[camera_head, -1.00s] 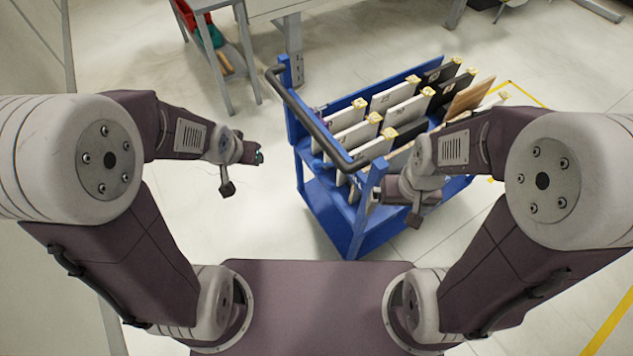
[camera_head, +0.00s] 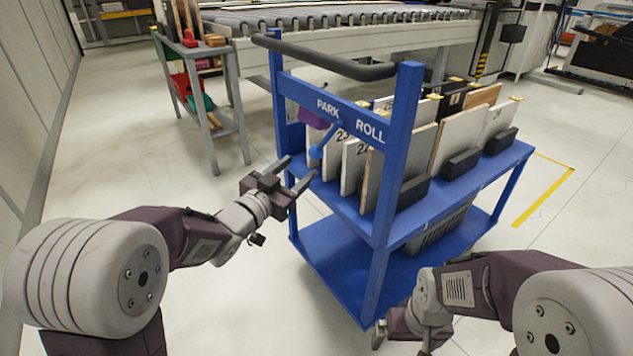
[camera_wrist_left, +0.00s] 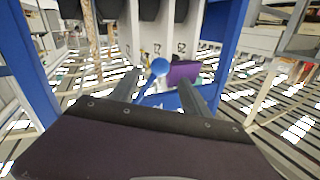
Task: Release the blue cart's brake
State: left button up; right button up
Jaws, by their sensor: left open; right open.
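The blue cart (camera_head: 400,130) stands ahead, with a dark push handle and the words PARK and ROLL on its upper crossbar. Below the crossbar a blue brake lever (camera_head: 325,140) slants down and left to a round knob, on the PARK side, beside a purple part (camera_head: 313,118). My left gripper (camera_head: 299,171) is open just short of the knob. In the left wrist view the blue knob (camera_wrist_left: 159,66) shows between the open fingers (camera_wrist_left: 162,84), apart from them, with the purple part (camera_wrist_left: 184,72) behind. My right gripper (camera_head: 398,328) is low by the cart's near post, empty.
The cart holds several upright panels (camera_head: 440,140) and a grey basket (camera_head: 437,232) below. A small table (camera_head: 215,105) stands at the left and a roller conveyor (camera_head: 340,18) behind. A yellow line (camera_head: 543,195) lies at right.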

aim_at(312, 157)
pick_arm(q)
jog(key=shift+r+p+x, duration=0.25)
jog(key=shift+p+x, duration=0.4)
jog(key=shift+x, duration=0.35)
jog(key=b+x, duration=0.1)
jog(key=x, duration=0.3)
jog(key=b+x, duration=0.1)
jog(key=x, duration=0.1)
jog(key=shift+w+f+b, duration=0.1)
jog(key=shift+f+b, duration=0.25)
jog(key=shift+w+d+r, duration=0.15)
jog(key=shift+w+d, duration=0.05)
jog(key=shift+w, duration=0.2)
grip_shut()
